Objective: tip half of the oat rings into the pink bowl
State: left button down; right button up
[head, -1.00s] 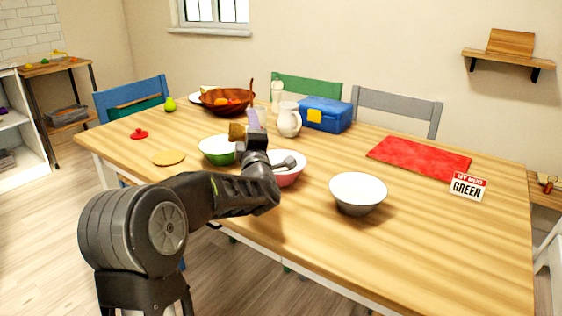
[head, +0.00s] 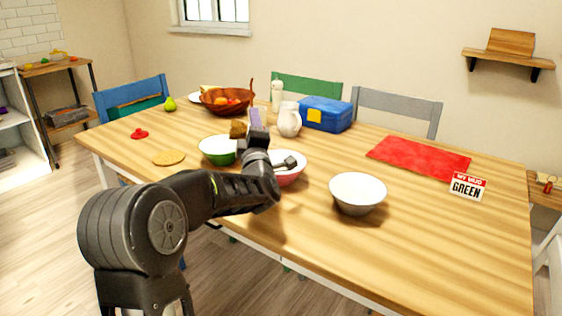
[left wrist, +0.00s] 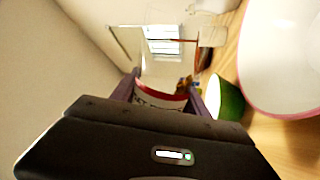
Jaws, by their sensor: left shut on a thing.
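The pink bowl (head: 291,177), pink outside and white inside, stands on the table, partly hidden by my left wrist. It shows large at the right of the left wrist view (left wrist: 285,60). My left gripper (head: 257,118) is above the table, behind the pink bowl and near the green bowl. It is shut on a container with a white and red label (left wrist: 160,98), seen between the fingers in the left wrist view. A brown patch at the container (head: 238,129) shows left of the fingers; whether it is oat rings I cannot tell. My right gripper is out of view.
A green bowl (head: 215,157) stands left of the pink bowl and a white bowl (head: 357,201) right of it. Behind are a white jug (head: 289,121), a blue box (head: 325,118) and a brown fruit basket (head: 222,106). The front right of the table is clear.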

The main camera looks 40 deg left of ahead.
pick_arm(q)
jog(key=shift+d+r+m, duration=0.1)
jog(key=shift+r+m, duration=0.15)
jog(key=shift+m, duration=0.05)
dwell(0.4)
jog(key=shift+w+d+f+m+t, duration=0.15)
jog(key=shift+w+m, duration=0.05)
jog(key=shift+m, duration=0.3)
jog(key=shift+w+d+f+m+t, duration=0.1)
jog(key=shift+w+d+m+t, duration=0.1)
jog(key=shift+m, duration=0.3)
dwell(1.5)
jog(key=shift+w+d+r+m+h+p, duration=0.25)
jog(key=shift+m+h+p, duration=0.25)
jog(key=shift+m+h, duration=0.15)
dwell(1.1)
